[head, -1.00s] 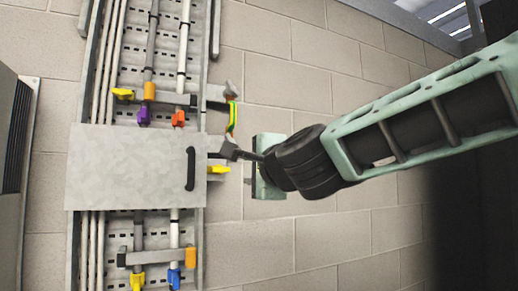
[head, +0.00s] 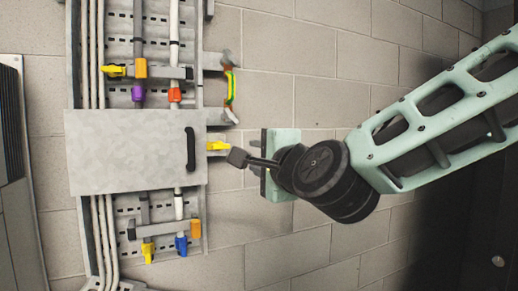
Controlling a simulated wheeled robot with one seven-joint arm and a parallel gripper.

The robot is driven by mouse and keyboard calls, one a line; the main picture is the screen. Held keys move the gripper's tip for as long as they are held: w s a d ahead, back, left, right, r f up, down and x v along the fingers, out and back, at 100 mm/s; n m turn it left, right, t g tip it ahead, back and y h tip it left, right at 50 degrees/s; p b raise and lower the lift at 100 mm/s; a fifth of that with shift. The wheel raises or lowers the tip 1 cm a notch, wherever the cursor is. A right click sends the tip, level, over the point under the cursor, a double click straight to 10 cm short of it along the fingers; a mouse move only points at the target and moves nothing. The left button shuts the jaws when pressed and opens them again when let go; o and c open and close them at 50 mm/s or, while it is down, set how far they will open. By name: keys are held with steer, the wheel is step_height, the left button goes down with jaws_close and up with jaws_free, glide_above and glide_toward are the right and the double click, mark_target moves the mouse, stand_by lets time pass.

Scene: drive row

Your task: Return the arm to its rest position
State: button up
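My arm reaches in from the right side of the head view, pale green with dark joints. My gripper (head: 238,158) is at its left end, in front of the wall, just right of a grey metal cover with a black handle. Nothing is visibly held.
The grey cover (head: 120,150) sits across a slotted wall panel (head: 124,50) with pipes and coloured clamps. A yellow-green cable loop (head: 230,88) hangs above the gripper. A grey cabinet (head: 12,165) stands at the left. Bare block wall (head: 300,60) lies above the arm.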

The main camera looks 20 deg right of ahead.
stand_by(0.4)
steer(key=s+a+f+n+g+y+b, duration=0.25)
steer(key=a+f+n, duration=0.2)
steer(key=f, duration=0.45)
steer(key=s+a+f+n+g+y+b, duration=0.1)
steer(key=s+a+f+n+g+b, duration=0.25)
steer(key=f+n, duration=0.35)
steer(key=s+a+f+n+g+y+b, duration=0.25)
steer(key=a+f+n+g, duration=0.2)
steer(key=f, duration=0.55)
steer(key=s+d+f+n+g+h+b, duration=0.2)
steer(key=s+f+n+g+b, duration=0.1)
steer(key=s+f+n, duration=0.2)
steer(key=s+d+f+n+g+h+b, duration=0.2)
steer(key=s+f+n+g+h+b, duration=0.1)
steer(key=s+f, duration=0.7)
steer(key=shift+d+f+n+g, duration=0.15)
steer(key=shift+f+n+g, duration=0.6)
steer(key=shift+n, duration=0.25)
steer(key=shift+s, duration=0.1)
